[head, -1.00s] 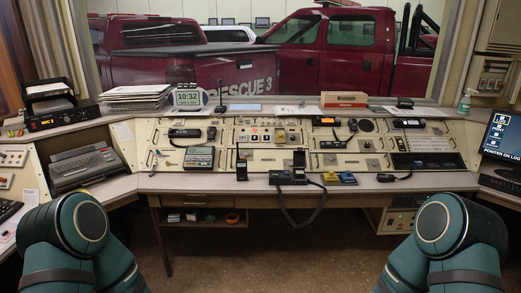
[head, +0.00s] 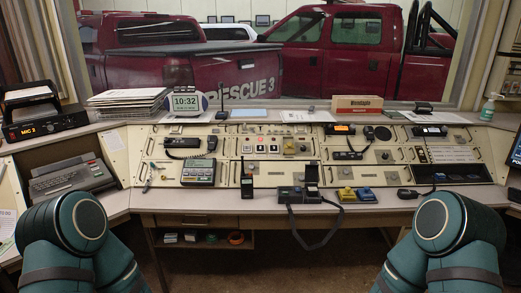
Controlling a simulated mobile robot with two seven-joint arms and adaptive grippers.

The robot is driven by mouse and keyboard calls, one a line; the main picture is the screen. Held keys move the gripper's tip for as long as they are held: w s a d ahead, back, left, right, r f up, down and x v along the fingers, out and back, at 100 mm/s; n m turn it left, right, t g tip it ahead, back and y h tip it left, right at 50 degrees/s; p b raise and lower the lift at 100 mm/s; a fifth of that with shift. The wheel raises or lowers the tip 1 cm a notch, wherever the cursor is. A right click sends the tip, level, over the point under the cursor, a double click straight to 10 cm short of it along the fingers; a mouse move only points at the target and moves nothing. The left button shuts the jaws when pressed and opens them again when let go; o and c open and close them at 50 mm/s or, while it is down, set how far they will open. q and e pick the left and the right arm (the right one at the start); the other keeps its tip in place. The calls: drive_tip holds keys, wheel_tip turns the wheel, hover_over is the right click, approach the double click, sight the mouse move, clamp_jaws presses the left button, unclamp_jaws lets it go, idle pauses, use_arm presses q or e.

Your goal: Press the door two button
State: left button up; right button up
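The console panel (head: 224,148) spans the middle of the head view, below the window. A cluster of small buttons (head: 260,149) sits on its upper middle part. Some look white, and at least one has a reddish mark. Their labels are too small to read, so I cannot tell which one is door two. My two teal arms show only as rounded links at the lower left and lower right, well short of the panel. Neither gripper is in the picture.
A handheld radio (head: 247,183) stands at the panel's front edge. A desk phone-like unit (head: 198,172) lies on the panel's left.

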use_arm(q)
clamp_jaws()
drive_tip(key=shift+w, duration=0.1)
idle(0.9)
